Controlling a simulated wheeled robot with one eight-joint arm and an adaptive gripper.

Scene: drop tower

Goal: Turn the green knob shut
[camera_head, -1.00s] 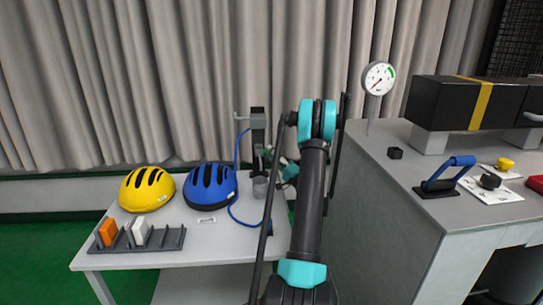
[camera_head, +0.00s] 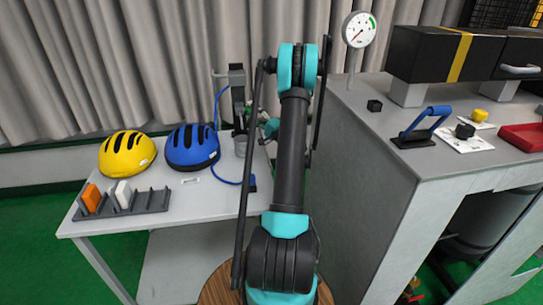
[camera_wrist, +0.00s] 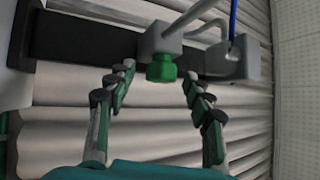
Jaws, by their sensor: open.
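The green knob (camera_wrist: 161,68) is in the upper middle of the wrist view, under a grey block (camera_wrist: 160,40) with a bent grey pipe. My gripper (camera_wrist: 158,77) is open, with one finger on each side of the knob in the picture. I see no clear contact between the fingers and the knob. In the head view the stand (camera_head: 237,92) rises at the back of the white table, partly behind my arm. The knob is not distinguishable there, and my gripper is mostly hidden behind my arm.
The white table (camera_head: 120,222) holds a yellow helmet (camera_head: 127,153), a blue helmet (camera_head: 192,147) and a grey rack (camera_head: 150,202). A grey bench (camera_head: 385,150) on the right carries a gauge (camera_head: 359,30), a blue-handled clamp (camera_head: 425,122) and a black box (camera_head: 435,55).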

